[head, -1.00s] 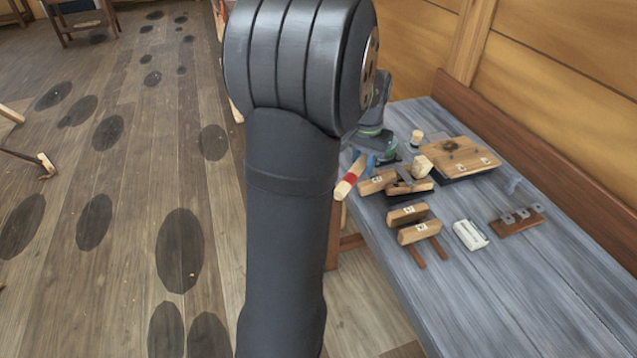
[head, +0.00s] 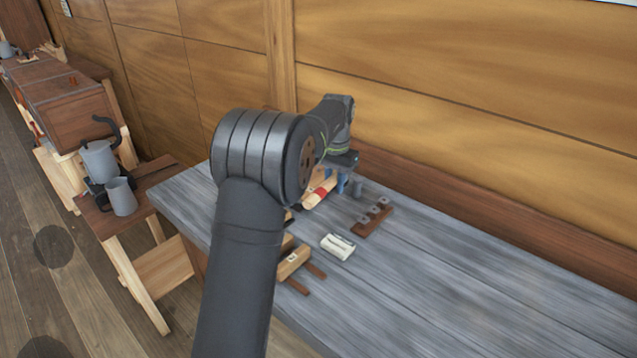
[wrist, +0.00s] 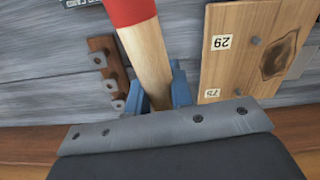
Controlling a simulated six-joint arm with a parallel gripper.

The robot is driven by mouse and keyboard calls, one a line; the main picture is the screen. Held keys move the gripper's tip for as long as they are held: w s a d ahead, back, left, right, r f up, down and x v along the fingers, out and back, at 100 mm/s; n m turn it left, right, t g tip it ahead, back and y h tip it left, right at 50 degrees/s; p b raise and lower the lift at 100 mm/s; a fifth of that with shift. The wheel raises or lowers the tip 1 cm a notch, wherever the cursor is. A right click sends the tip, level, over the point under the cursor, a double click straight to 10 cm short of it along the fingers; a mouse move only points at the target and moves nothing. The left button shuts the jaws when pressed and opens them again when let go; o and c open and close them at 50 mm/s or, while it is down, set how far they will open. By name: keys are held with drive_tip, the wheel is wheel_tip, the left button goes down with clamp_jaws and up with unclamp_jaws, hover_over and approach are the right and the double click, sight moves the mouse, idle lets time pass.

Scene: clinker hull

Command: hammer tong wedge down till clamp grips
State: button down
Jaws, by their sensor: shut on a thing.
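My gripper (head: 335,180) is over the far part of the grey bench, its blue fingers shut on a pale wooden handle with a red band (head: 320,194). In the wrist view the blue fingers (wrist: 158,93) clasp the handle (wrist: 146,52) from both sides, and the red band (wrist: 128,9) lies beyond them. The hammer's head is not visible. A wooden block with a number tag (head: 293,262) and dark bars lies on the bench, partly behind my arm. I cannot make out which piece is the tong clamp or its wedge.
A brown rack with grey metal pieces (head: 372,217) and a white box (head: 338,246) lie on the bench (head: 450,280). A board tagged 29 and 75 (wrist: 248,50) is beside the handle. The bench's right side is clear. A stand with grey jugs (head: 120,197) is left.

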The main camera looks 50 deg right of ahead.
sight(333, 215)
drive_tip(key=shift+f, duration=3.8)
drive_tip(key=shift+f, duration=0.45)
drive_tip(key=c, duration=1.2)
unclamp_jaws()
drive_tip(key=shift+a+f, duration=0.1)
drive_tip(key=shift+r, duration=4.05)
